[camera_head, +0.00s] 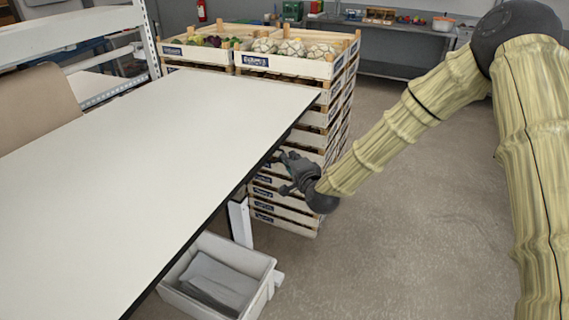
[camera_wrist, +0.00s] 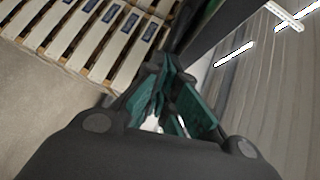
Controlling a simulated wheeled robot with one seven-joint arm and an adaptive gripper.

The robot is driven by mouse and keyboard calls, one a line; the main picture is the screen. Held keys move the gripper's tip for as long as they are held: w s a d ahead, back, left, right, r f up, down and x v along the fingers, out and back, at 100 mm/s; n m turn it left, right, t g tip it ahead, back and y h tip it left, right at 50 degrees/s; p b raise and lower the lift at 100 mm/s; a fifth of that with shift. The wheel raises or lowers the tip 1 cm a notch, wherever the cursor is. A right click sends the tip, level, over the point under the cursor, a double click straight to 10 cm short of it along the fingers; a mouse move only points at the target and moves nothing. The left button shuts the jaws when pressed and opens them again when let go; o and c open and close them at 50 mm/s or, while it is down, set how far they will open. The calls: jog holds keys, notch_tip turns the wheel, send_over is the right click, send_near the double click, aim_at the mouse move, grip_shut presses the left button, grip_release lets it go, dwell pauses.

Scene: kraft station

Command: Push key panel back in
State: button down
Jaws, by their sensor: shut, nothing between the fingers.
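My gripper (camera_head: 284,163) is beside the right edge of the white table (camera_head: 150,150), at about the height of its dark rim or just under it. In the wrist view my gripper (camera_wrist: 165,85) shows dark fingers with teal pads, shut and empty. The dark table edge (camera_wrist: 222,28) runs past the fingertips to the upper right. I cannot make out a key panel in either view; the table top and my gripper may hide it. Whether the fingertips touch the table edge cannot be told.
Stacked wooden crates (camera_head: 300,66) with produce stand beyond the gripper, and they fill the upper left of the wrist view (camera_wrist: 95,35). A grey bin (camera_head: 215,276) with papers stands below the table by a white leg (camera_head: 240,222). The floor (camera_head: 400,235) on the right is clear.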

jog(key=shift+r, duration=0.15)
jog(key=w+d+b+v, duration=0.1)
jog(key=d+b+v, duration=0.25)
jog(key=v, duration=0.85)
jog(key=s+d+f+n+g+h, duration=0.1)
jog(key=s+f+n+g, duration=0.15)
jog(key=s+f, duration=0.55)
jog(key=s+f+n+g, duration=0.25)
jog(key=s+f, duration=0.25)
jog(key=f, duration=0.6)
jog(key=s+d+f+n+g+h, duration=0.1)
jog(key=s+f+g, duration=0.2)
jog(key=s+f, duration=0.5)
jog(key=s+d+f+n+g+h, duration=0.1)
jog(key=s+d+f+n+g, duration=0.1)
jog(key=s, duration=0.5)
jog(key=s+d+f+n+g+h, duration=0.1)
jog(key=s+d+f+n+g, duration=0.1)
jog(key=s+f, duration=0.5)
jog(key=s+d+f+n+g+h, duration=0.1)
jog(key=s+d+f+n+g, duration=0.1)
jog(key=s, duration=0.7)
notch_tip(320, 180, down, 3)
jog(key=d+g, duration=0.1)
jog(key=d, duration=0.1)
jog(key=shift+d, duration=0.3)
jog(key=shift+f, duration=0.1)
